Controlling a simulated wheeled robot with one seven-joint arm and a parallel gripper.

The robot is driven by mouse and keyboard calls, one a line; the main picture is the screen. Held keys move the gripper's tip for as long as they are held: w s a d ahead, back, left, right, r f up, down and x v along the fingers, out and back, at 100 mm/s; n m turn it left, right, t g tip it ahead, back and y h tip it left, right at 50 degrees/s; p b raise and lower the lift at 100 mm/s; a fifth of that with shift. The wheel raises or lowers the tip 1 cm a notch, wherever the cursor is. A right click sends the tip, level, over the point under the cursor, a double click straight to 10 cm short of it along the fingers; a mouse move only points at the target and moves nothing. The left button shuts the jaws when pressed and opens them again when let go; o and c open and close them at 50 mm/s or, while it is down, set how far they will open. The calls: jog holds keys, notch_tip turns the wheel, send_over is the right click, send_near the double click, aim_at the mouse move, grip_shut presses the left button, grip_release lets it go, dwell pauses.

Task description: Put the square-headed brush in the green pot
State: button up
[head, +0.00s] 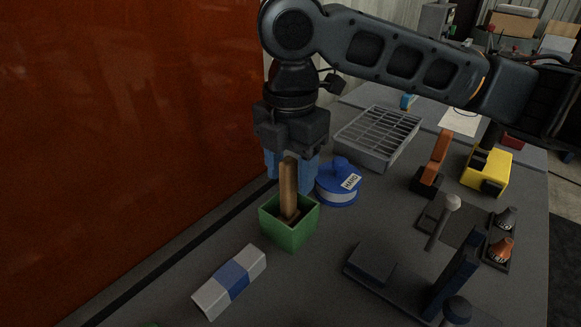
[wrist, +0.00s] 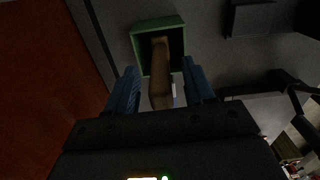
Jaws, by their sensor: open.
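The green pot (head: 286,236) is a square box standing on the grey table, left of the middle in the head view. It also shows at the top of the wrist view (wrist: 142,51). A wooden handle (head: 289,186), apparently the brush's, stands upright in the pot with its upper end between my fingers; it also shows in the wrist view (wrist: 160,75). The brush's head is hidden inside the pot. My gripper (head: 292,172) is above the pot with its blue fingers open, one on each side of the handle. In the wrist view, gaps show beside the handle.
A blue round item labelled HAND (head: 338,184) stands close right of the pot. A white and blue block (head: 230,282) lies in front. A grey wire-topped tray (head: 378,137) is behind. A dark stand (head: 400,283) is at front right. An orange-red wall (head: 120,130) rises at left.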

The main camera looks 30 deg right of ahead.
notch_tip(320, 180, up, 12)
jog(key=shift+r, duration=0.15)
dwell(0.4)
